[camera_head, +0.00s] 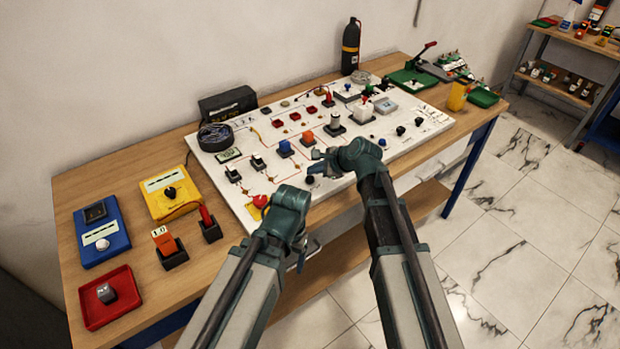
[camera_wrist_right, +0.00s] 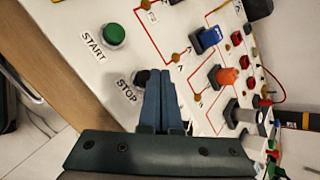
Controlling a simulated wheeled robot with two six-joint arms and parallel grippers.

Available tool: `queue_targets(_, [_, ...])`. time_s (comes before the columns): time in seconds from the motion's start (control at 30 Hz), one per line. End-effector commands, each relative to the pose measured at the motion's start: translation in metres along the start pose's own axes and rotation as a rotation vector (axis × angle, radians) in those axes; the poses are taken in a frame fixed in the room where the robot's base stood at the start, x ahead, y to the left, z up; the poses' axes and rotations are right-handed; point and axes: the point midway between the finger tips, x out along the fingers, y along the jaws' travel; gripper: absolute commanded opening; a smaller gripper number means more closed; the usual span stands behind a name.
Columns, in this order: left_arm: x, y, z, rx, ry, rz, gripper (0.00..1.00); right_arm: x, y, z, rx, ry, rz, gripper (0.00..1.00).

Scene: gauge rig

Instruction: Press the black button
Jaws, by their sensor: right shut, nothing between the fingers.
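The black button (camera_wrist_right: 142,78), labelled STOP, sits on the white panel (camera_wrist_right: 190,110) in the right wrist view. The fingers of my right gripper (camera_wrist_right: 158,74) are shut and empty, and their tips overlap its right side. I cannot tell whether they touch it. In the head view a black round button (camera_head: 310,180), likely the same one, lies just in front of my right gripper (camera_head: 318,164). My left gripper (camera_head: 300,259) hangs at the table's front edge, mostly hidden by its wrist; its jaws cannot be made out.
A green START button (camera_wrist_right: 115,35) is beside the STOP button. A blue switch (camera_head: 285,147), an orange switch (camera_head: 307,137) and a grey one (camera_head: 335,126) stand behind my right gripper. A red mushroom button (camera_head: 260,201) is near my left wrist.

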Motion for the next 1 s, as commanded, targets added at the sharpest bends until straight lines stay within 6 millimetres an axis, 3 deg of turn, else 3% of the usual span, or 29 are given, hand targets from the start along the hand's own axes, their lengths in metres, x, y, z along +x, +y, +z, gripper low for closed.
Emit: queue_targets(1.0, [0.0118,0.0011,-0.0007,0.0,0.0,0.0,0.79,0.0082,0.0061,-0.006,0.0,0.0,0.0,0.0])
